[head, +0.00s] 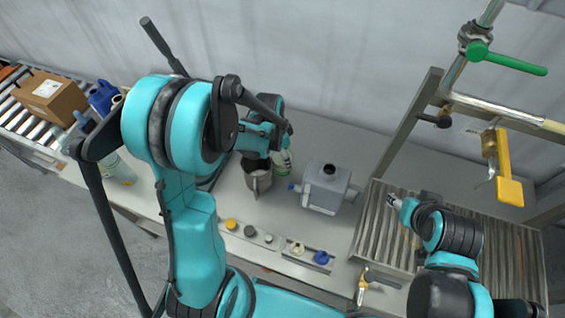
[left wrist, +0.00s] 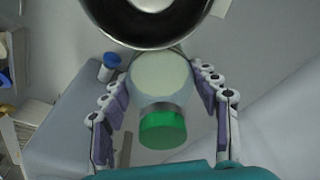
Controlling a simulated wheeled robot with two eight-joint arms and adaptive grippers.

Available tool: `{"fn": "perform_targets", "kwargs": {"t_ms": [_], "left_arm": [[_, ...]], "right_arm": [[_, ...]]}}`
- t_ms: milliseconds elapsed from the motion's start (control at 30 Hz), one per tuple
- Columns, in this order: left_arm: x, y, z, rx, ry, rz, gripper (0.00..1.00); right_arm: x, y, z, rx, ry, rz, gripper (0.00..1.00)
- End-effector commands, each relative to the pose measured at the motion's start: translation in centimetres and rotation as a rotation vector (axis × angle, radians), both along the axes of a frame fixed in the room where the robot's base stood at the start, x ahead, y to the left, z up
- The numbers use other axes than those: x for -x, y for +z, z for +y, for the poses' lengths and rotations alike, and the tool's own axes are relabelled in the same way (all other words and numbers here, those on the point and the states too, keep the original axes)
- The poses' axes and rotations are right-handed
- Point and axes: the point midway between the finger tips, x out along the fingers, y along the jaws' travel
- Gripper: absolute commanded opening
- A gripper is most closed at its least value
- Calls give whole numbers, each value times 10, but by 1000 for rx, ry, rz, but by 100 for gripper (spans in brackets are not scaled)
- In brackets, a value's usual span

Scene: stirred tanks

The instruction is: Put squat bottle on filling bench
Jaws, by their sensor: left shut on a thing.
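The squat bottle (left wrist: 160,78) is pale with a green cap (left wrist: 163,130). In the left wrist view it sits between the purple-padded fingers of my left gripper (left wrist: 160,95), which is shut on it. In the head view the bottle (head: 284,164) shows partly below my left gripper (head: 275,148), beside a metal jug (head: 259,181). I cannot tell whether the bottle touches the grey bench top (head: 290,220). My right gripper (head: 393,203) is over the slatted surface at the right; its fingers are too small to read.
The metal jug's dark round mouth (left wrist: 155,15) is close to the bottle. A grey box-shaped vessel (head: 325,190) stands to the right. Several caps (head: 250,231) lie along the front edge. A pipe with a yellow handle (head: 508,180) hangs at the right. A roller conveyor with a carton (head: 48,92) is at far left.

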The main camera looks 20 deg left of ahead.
Motion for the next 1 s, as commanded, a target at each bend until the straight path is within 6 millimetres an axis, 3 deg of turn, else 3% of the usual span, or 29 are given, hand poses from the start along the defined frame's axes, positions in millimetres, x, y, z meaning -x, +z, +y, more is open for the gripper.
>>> {"fn": "perform_targets", "kwargs": {"t_ms": [300, 700, 733, 800, 1000], "left_arm": [[0, -39, 0, 0, 0, 0, 15], [0, -45, 0, 0, 0, 0, 15], [0, -44, 0, 0, 0, 0, 66], [0, -43, 0, 0, 0, 0, 81], [0, -43, 0, 0, 0, 0, 81]], "right_arm": [[0, -9, 0, 0, 0, 0, 49], [0, -13, 0, 0, 0, 0, 49], [0, -13, 0, 0, 0, 0, 49], [0, -12, 0, 0, 0, 0, 49], [0, -12, 0, 0, 0, 0, 49]]}}
